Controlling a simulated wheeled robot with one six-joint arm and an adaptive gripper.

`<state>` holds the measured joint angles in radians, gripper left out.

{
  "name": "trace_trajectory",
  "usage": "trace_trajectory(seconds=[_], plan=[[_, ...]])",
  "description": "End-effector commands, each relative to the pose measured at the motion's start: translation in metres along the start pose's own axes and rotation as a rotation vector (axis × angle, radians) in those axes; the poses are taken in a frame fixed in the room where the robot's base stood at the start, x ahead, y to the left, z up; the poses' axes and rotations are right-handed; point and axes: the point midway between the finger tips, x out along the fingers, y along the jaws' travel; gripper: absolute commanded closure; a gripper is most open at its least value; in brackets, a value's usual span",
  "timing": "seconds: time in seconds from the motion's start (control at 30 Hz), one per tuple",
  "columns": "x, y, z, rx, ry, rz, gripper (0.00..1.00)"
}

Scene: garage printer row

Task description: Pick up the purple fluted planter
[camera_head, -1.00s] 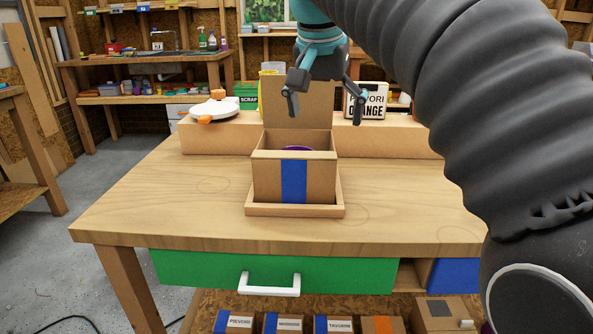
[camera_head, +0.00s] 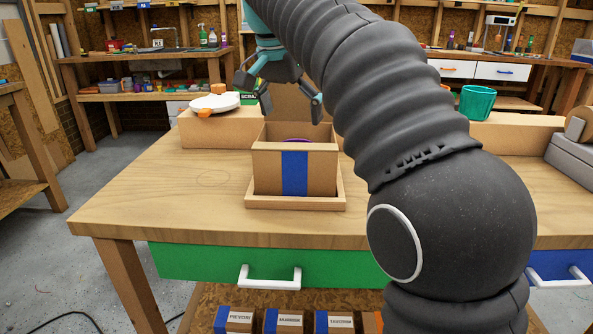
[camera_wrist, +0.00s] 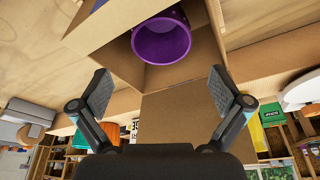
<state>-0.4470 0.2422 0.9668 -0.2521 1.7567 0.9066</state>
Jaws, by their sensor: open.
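The purple planter (camera_wrist: 161,42) stands inside an open cardboard box; the wrist view looks down into its round mouth. In the head view only a thin purple rim (camera_head: 297,140) shows above the box's front wall. The cardboard box (camera_head: 266,176) has a blue stripe on its front and sits in a shallow wooden tray (camera_head: 296,203) on the workbench. My gripper (camera_head: 291,108) is open and empty, above and behind the box opening. In the wrist view its two fingers (camera_wrist: 161,90) are spread wide, with the planter beyond them, between and above the fingertips.
The box's raised back flap (camera_head: 289,102) stands behind the opening. A wooden riser (camera_head: 215,135) along the bench's back carries a white round item with orange parts (camera_head: 214,102) and a teal pot (camera_head: 477,102). The bench top (camera_head: 150,200) is clear left of the box.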

Motion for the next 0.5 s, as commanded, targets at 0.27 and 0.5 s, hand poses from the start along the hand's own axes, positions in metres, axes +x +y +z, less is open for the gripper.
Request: trace_trajectory(seconds=[0.27, 0.5], plan=[[0.023, 0.001, 0.000, 0.001, 0.000, -0.001, 0.00], [0.052, -0.002, 0.000, 0.001, 0.000, -0.001, 0.00]])
